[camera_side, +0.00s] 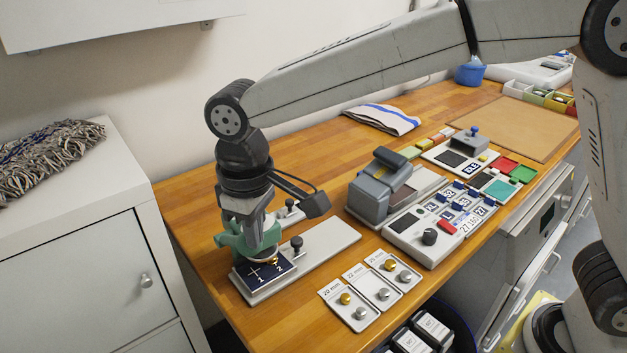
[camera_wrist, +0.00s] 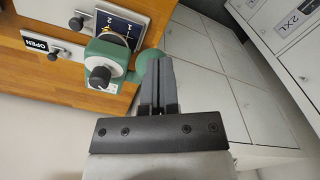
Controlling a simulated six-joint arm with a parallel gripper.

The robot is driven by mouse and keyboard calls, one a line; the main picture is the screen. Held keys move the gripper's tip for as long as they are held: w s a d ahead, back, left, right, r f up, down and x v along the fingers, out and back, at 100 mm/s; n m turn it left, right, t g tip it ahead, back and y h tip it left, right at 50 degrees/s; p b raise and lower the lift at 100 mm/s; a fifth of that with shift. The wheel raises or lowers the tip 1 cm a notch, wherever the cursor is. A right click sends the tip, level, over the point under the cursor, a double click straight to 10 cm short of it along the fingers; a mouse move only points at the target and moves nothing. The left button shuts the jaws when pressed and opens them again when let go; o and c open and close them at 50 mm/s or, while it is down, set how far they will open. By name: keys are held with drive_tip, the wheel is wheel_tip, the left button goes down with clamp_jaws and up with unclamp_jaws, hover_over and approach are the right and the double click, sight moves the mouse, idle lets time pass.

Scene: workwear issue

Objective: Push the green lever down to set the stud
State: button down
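The green press (camera_side: 262,246) stands on a white base plate (camera_side: 330,241) at the front left of the bench. In the wrist view, the press (camera_wrist: 112,52) has a black knob (camera_wrist: 99,76) and a rounded green lever (camera_wrist: 151,62) at its right. A dark blue panel with white marks (camera_side: 255,277) lies at its foot. My gripper (camera_side: 244,226) is directly over the press in the side view. In the wrist view, my gripper's fingers (camera_wrist: 158,66) are together and empty, their tips overlapping the lever. I cannot tell whether they touch it. The stud is not visible.
Size plates with gold and silver studs (camera_side: 371,281) lie right of the press. A grey machine (camera_side: 371,190) and a white control panel (camera_side: 410,240) stand behind them. An OPEN label (camera_wrist: 36,45) shows near the press. A white cabinet (camera_side: 80,260) stands at left.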

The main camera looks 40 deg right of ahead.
wheel_tip(320, 180, up, 6)
drive_tip(key=shift+r, duration=0.25)
idle(0.9)
drive_tip(key=shift+d, duration=0.1)
drive_tip(key=s+d+f+m+t, duration=0.1)
drive_tip(key=s+d+f+m, duration=0.1)
drive_tip(key=d+f, duration=0.65)
drive_tip(key=s+d+f+m+t, duration=0.15)
drive_tip(key=d+f, duration=0.35)
drive_tip(key=d, duration=0.7)
drive_tip(key=s+d+f+m, duration=0.2)
drive_tip(key=s+d+f, duration=0.2)
drive_tip(key=s+d, duration=0.2)
drive_tip(key=shift+d+f, duration=0.3)
drive_tip(key=shift+d, duration=0.05)
